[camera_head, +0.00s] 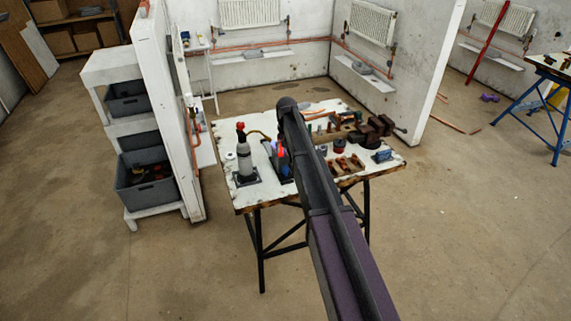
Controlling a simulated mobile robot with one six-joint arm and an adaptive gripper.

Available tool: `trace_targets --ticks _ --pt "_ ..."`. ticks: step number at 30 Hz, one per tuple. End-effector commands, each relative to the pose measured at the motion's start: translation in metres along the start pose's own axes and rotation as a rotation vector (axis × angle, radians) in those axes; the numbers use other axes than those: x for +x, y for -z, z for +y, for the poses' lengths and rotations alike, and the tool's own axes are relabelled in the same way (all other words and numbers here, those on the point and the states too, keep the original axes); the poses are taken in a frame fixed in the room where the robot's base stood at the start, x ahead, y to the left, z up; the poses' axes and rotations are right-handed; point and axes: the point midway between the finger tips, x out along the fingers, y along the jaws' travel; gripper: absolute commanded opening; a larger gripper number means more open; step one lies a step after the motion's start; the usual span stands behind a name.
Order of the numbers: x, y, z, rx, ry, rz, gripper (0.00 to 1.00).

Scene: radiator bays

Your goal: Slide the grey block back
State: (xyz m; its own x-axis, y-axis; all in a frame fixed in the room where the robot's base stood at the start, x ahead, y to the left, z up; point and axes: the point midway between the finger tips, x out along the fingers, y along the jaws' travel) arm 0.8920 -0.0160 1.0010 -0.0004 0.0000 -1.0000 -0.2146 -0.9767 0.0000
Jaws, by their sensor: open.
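A small grey block-like thing (253,53) lies on the white ledge (230,59) below the back wall's radiator. Another grey piece (361,67) lies on the ledge under the radiator on the right wall of the bay. Both are small and far off, and I cannot tell which is the task's grey block. My arm reaches from the bottom edge up over the workbench, well in front of both ledges. Its far end shows only a dark rounded joint. My gripper cannot be made out; the arm may hide it.
The workbench (331,195) carries a grey bottle with a red top (243,152), a vise (374,131) and several fittings. A white partition (169,110) and a shelf with grey bins (148,182) stand left. A blue trestle (536,116) stands right. The floor in front is clear.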

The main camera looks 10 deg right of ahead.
Motion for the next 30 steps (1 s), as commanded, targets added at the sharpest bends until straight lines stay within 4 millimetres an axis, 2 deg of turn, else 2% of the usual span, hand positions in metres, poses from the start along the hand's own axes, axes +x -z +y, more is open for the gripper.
trace_targets --ticks 1,6,20,30 --pt "-0.006 0.019 -0.003 0.007 0.0 0.0 0.77" --pt "-0.009 0.035 -0.005 0.021 0.0 0.0 0.77" --pt "-0.007 0.035 -0.005 0.022 0.0 0.0 0.77" --pt "0.008 0.035 -0.005 0.022 0.0 0.0 0.77"
